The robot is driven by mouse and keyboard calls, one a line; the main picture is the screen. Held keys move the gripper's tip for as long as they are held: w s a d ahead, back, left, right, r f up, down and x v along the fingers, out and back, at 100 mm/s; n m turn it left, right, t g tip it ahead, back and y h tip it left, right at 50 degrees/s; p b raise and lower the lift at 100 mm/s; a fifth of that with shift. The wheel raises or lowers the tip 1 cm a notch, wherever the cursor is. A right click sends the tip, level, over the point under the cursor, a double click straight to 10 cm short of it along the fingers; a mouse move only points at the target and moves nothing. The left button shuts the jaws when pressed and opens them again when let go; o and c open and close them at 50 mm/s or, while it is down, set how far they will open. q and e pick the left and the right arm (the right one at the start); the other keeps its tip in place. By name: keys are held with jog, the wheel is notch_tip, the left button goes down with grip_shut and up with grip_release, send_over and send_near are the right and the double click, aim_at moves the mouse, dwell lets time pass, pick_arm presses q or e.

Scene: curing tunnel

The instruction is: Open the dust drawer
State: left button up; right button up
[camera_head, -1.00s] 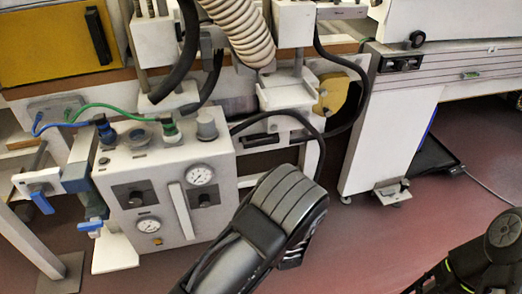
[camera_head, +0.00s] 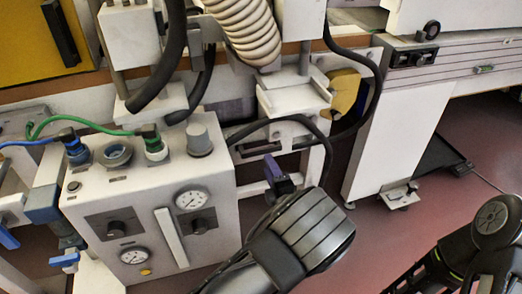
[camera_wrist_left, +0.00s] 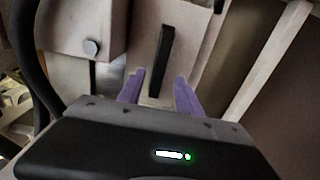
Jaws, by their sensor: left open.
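My left gripper (camera_head: 275,175) is open, with its purple fingers pointing away from me toward the machine's lower frame. In the left wrist view, the gripper (camera_wrist_left: 158,82) has its two fingertips apart, with a dark upright bar handle (camera_wrist_left: 161,62) between and beyond them. The handle is on a pale front panel (camera_wrist_left: 187,45), which looks like the dust drawer. The lower end of the handle lies close to the fingertips; I cannot tell whether they touch. In the head view the drawer front is not clearly seen. My right gripper is out of view.
A pale control box (camera_head: 160,215) with gauges and knobs stands left of my left arm. A ribbed hose (camera_head: 243,32) and black cables hang above. A white cabinet (camera_head: 395,140) stands to the right. A bolted block (camera_wrist_left: 85,28) sits left of the handle.

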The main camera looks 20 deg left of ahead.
aim_at(262, 152)
pick_arm(q)
jog(key=shift+b+x, duration=0.35)
jog(key=shift+x, duration=3.55)
jog(key=shift+c, duration=0.2)
grip_shut()
